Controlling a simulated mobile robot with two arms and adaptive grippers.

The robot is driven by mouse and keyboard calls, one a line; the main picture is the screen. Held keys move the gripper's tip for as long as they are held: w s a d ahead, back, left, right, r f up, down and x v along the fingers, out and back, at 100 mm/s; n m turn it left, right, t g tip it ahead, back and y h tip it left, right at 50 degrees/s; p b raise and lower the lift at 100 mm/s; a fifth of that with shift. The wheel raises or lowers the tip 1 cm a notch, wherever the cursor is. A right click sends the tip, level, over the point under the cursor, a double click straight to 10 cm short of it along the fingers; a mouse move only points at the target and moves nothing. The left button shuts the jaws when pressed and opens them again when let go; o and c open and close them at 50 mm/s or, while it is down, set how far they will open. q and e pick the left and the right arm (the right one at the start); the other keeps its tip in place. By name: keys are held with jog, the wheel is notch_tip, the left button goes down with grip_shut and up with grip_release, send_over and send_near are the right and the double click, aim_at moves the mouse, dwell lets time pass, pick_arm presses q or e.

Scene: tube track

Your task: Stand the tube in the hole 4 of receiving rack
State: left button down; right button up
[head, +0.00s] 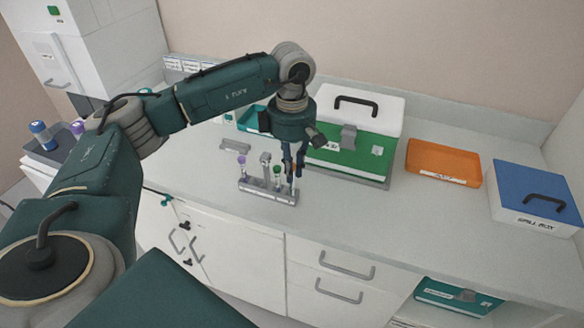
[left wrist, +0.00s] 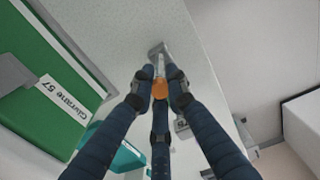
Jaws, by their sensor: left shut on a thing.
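The grey receiving rack (head: 268,194) stands on the counter, holding a purple-capped tube (head: 242,160) at its left and a green-capped tube (head: 277,171) right of the middle. My left gripper (head: 293,172) points down over the rack's right end and is shut on a tube. In the left wrist view the fingers (left wrist: 158,88) close around this tube, and its orange cap (left wrist: 160,90) shows between them. The fingers hide most of the held tube, and I cannot tell whether its lower end is inside a hole. My right gripper is not in view.
A green and white box (head: 352,150) with a black handle stands close behind the gripper. An orange tray (head: 443,162) and a blue-lidded spill box (head: 536,200) are to the right. Tubes with blue and purple caps stand at the far left.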

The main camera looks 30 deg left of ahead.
pick_arm(q)
jog(key=shift+f+b, duration=0.3)
jog(key=shift+f, duration=0.15)
jog(key=c, duration=1.6)
grip_release()
jog(key=shift+c, duration=0.2)
notch_tip(320, 180, up, 12)
jog(key=shift+r, duration=0.1)
